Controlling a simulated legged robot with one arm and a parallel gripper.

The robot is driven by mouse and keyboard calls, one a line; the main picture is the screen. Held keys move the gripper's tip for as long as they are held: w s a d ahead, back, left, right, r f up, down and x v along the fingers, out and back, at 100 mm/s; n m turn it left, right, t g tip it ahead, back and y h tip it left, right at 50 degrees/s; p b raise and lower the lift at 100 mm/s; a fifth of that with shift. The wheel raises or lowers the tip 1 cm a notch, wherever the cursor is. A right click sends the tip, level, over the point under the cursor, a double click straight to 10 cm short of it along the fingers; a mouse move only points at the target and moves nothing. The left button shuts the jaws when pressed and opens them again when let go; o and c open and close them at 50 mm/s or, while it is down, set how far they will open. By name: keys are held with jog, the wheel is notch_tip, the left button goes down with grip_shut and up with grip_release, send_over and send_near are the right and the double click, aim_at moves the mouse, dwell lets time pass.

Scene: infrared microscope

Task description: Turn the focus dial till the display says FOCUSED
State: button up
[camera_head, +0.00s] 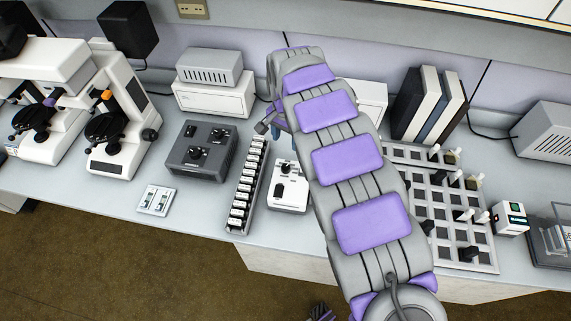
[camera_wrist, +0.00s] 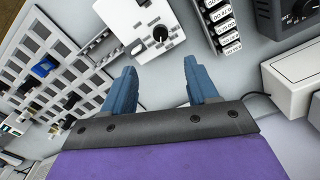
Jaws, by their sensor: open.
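A white control box (camera_head: 288,197) with a black dial (camera_head: 287,169) on top stands on the bench, just left of my arm. The same box (camera_wrist: 142,15) shows at the top of the wrist view, with its round black dial (camera_wrist: 160,35) and a pale lever. My gripper (camera_wrist: 159,88) is open and empty; its two blue fingers are spread and point toward the box, with the dial beyond the tips, apart from them in the picture. In the head view my arm hides most of the gripper. No text reading FOCUSED can be made out.
A dark grey box with knobs (camera_head: 201,151) and a long rack of labelled slots (camera_head: 239,205) stand left of the control box. A white grid board (camera_head: 465,245) with small pieces lies right of my arm. Microscopes (camera_head: 120,110) stand at left. The bench's front edge is close.

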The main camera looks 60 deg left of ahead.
aim_at(286, 166)
notch_tip(286, 166, down, 15)
jog(key=shift+a+r+b, duration=0.1)
jog(key=shift+r+b, duration=0.1)
jog(key=shift+b, duration=1)
jog(key=c, duration=1)
